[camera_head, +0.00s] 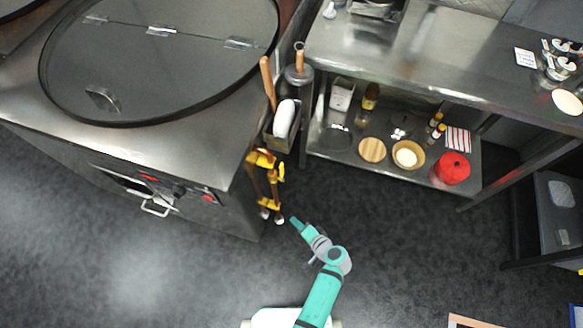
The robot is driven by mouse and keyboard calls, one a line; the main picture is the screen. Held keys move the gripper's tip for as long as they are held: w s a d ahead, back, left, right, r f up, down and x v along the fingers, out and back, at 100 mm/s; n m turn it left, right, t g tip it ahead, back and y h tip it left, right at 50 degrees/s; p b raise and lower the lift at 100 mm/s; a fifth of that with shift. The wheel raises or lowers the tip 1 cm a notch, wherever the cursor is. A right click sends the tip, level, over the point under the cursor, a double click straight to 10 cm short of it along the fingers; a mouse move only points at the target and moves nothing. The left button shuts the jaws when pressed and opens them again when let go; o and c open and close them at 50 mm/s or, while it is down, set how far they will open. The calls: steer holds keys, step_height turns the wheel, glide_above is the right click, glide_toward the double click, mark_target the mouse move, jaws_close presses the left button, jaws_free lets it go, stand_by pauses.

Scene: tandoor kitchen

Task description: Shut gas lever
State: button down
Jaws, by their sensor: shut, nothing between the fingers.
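Yellow gas fittings sit on copper-coloured pipes at the right side of the steel tandoor (215,130). A small upright yellow piece, which looks like the gas lever (282,172), sticks out to the right of the upper fitting (262,158). Another yellow fitting (268,204) sits lower on the pipes. My gripper (293,220) is small in view, shut and empty, at the end of my teal arm. It appears below and slightly right of the lever in the picture, apart from it. The lever's exact angle is too small to tell.
A steel table (420,60) with a loaded lower shelf stands at the right, its near leg close to the pipes. A holder (278,138) with a white roll and wooden-handled tools hangs above the fittings. Dark floor (400,240) is open around my arm.

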steer(key=w+d+r+t+y, duration=0.1)
steer(key=w+d+r+y, duration=0.25)
steer(key=w+r, duration=0.45)
steer(key=n+t+y, duration=0.1)
steer(key=y, duration=0.4)
glide_toward(283, 173)
steer(key=w+d+r, duration=0.2)
steer(key=w+d, duration=0.2)
steer(key=w, duration=0.1)
steer(key=w+a, duration=0.2)
steer(key=a, duration=0.7)
steer(key=shift+a+f+h, duration=0.1)
steer(key=shift+f+h, duration=0.05)
steer(key=shift+h, duration=0.1)
